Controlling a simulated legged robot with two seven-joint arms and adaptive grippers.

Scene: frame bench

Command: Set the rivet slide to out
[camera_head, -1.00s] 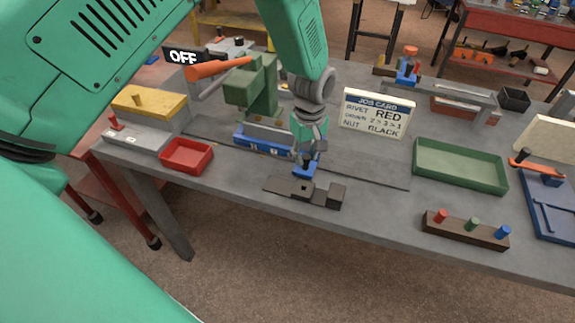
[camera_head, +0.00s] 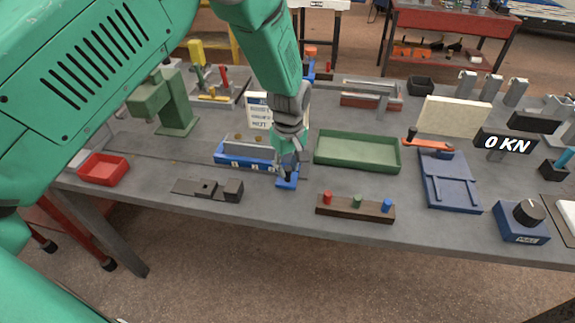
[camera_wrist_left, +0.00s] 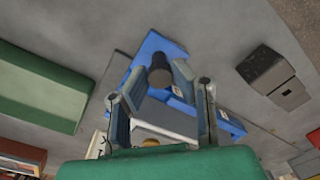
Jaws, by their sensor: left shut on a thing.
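The rivet slide is a long blue carriage (camera_head: 240,155) on the bench, to the right of and in front of the green press (camera_head: 172,105). A grey piece and small yellowish parts sit on it. Its blue end block (camera_head: 287,183) sticks out toward the front edge. My left gripper (camera_head: 288,168) points down and is shut on the dark upright knob (camera_wrist_left: 160,72) on that block; the wrist view shows the knob between the fingers (camera_wrist_left: 160,80). The blue slide also shows there (camera_wrist_left: 155,45). My right gripper is in no view.
A dark block fixture (camera_head: 207,188) lies left of the gripper, and a red tray (camera_head: 103,169) farther left. A green tray (camera_head: 357,152) is close on the right. A peg rack (camera_head: 355,207) stands in front of it. The job card (camera_head: 262,110) is partly hidden by my arm.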

